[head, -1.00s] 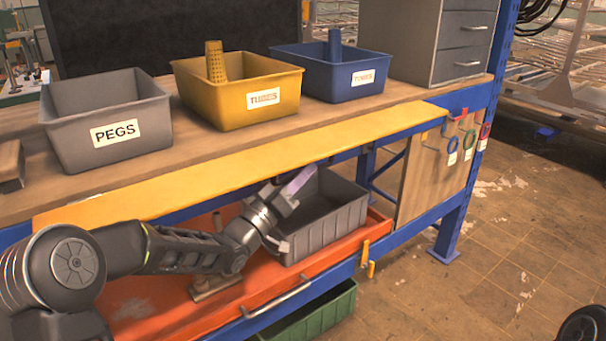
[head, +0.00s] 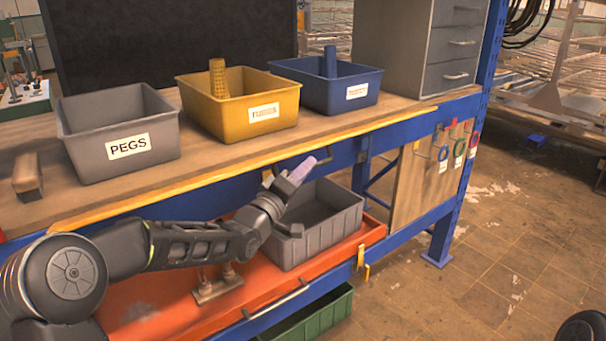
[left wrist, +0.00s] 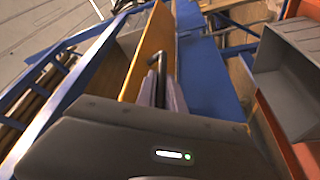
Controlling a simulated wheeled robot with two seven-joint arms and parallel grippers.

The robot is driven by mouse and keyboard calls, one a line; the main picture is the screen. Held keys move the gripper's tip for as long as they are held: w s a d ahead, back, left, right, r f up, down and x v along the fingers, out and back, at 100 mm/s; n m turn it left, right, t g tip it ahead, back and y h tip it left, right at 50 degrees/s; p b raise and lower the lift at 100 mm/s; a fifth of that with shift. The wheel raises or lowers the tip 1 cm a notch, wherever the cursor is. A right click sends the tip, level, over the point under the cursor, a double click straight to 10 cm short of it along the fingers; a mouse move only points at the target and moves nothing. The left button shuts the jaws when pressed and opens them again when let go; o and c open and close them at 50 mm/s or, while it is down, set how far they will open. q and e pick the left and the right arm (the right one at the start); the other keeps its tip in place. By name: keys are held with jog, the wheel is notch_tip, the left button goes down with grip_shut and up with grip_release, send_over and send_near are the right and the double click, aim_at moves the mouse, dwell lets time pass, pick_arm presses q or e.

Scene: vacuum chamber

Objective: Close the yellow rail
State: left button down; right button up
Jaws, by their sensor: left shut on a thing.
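The yellow rail (head: 240,166) shows in the head view as a thin strip along the front edge of the workbench, above a blue beam. In the left wrist view the rail (left wrist: 148,45) is a long yellow board running away from me, with a dark handle (left wrist: 156,75) at its near end. My left gripper (head: 304,170) is below the bench edge, its pale purple fingers pointing up and right. In the left wrist view the gripper (left wrist: 162,92) has its fingers around the dark handle. My right gripper is out of view.
A grey PEGS bin (head: 122,132), a yellow bin (head: 240,104) and a blue bin (head: 328,84) stand on the bench top. Below, a grey crate (head: 318,228) sits on the orange shelf (head: 150,300), close to my left gripper. Floor at right is open.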

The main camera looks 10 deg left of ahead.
aim_at(298, 148)
pick_arm(q)
jog(key=shift+r+n+p, duration=0.4)
jog(key=shift+r+n, duration=0.2)
jog(key=shift+r, duration=0.35)
jog(key=r+n+g+p, duration=0.1)
jog(key=r+n+p, duration=0.1)
jog(key=p, duration=0.1)
jog(key=w+a+r+n+g+y+p, duration=0.1)
jog(key=r+n+p, duration=0.1)
jog(key=n+p, duration=0.1)
jog(key=a+r+n+g+p, duration=0.1)
jog(key=r+n+p, duration=0.1)
jog(key=p, duration=0.2)
jog(key=shift+w+r+n+y, duration=0.2)
jog(key=shift+w+n+y, duration=0.15)
jog(key=shift+n+y, duration=0.05)
jog(key=shift+w+a+r+n+g+p, duration=0.4)
jog(key=shift+a+n+p, duration=0.2)
jog(key=shift+n+p, duration=0.5)
jog(key=shift+w+a+r+p, duration=0.15)
jog(key=shift+w+a+p, duration=0.2)
jog(key=shift+w, duration=0.05)
jog(key=shift+a+r, duration=0.1)
jog(key=c, duration=1.5)
grip_release()
jog(key=shift+o, duration=0.2)
